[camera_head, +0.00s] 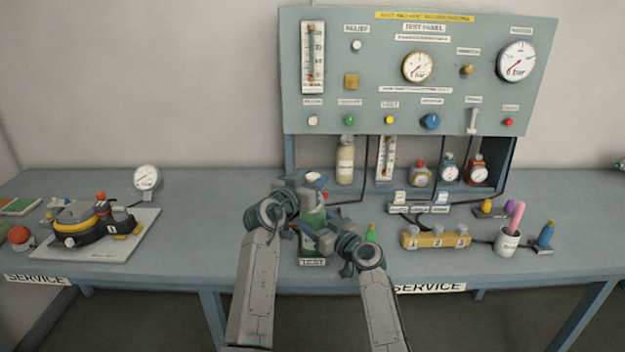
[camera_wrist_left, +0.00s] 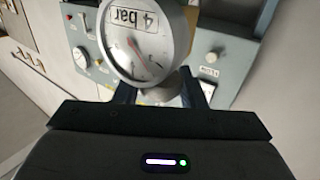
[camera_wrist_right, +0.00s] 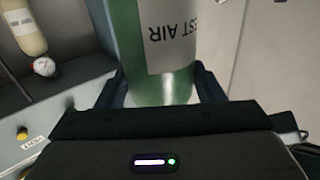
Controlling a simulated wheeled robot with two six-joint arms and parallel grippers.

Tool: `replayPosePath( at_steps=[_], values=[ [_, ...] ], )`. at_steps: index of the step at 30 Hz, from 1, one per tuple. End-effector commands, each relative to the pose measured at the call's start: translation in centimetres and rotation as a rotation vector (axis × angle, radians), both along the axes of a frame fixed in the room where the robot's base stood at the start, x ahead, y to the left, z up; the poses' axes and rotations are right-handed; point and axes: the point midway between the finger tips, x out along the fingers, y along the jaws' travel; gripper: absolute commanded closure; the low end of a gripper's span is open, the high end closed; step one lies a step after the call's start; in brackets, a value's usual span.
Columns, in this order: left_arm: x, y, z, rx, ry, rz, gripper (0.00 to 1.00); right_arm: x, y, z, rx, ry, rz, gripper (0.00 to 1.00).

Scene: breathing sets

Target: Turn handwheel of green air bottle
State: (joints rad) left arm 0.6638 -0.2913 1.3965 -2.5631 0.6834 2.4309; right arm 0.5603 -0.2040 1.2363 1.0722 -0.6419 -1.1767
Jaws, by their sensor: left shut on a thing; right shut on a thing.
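The green air bottle (camera_head: 314,215) stands upright at the table's front, behind a small "TEST" plate (camera_head: 312,262). Its green body and white "TEST AIR" label fill the right wrist view (camera_wrist_right: 165,60). My right gripper (camera_wrist_right: 162,92) is shut around the body, one finger on each side. My left gripper (camera_head: 312,182) is at the bottle's top, shut on a pale part that appears to be the handwheel (camera_wrist_left: 165,92), largely hidden by my fingers and a gauge. That round "4 bar" gauge (camera_wrist_left: 146,38) is close in front of the left wrist camera.
A grey test panel (camera_head: 420,75) with gauges and knobs stands behind. A yellow block (camera_head: 436,240) and a white cup (camera_head: 507,242) are at right. A mask set on a white board (camera_head: 95,245) is at left. The table between board and bottle is clear.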

Motion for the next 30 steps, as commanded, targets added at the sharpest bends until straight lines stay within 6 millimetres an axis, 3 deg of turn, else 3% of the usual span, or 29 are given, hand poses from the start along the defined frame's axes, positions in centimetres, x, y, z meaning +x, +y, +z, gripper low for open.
replayPosePath(
  at_steps=[19,20,23,30],
  values=[
    [-0.01,0.06,-0.09,0.002,0.000,0.061,0.86,-0.06,0.07,0.02,0.001,-0.001,0.002,0.93],
    [-0.01,0.06,-0.09,0.002,-0.001,0.061,0.59,-0.06,0.07,0.01,0.001,-0.001,0.002,0.93],
    [-0.01,0.06,-0.07,0.002,-0.001,0.061,0.41,-0.06,0.07,0.01,0.001,0.000,0.002,0.93],
    [-0.02,0.05,0.00,0.001,-0.001,0.060,0.41,-0.04,0.06,0.01,0.001,0.000,0.002,0.93]
  ],
)
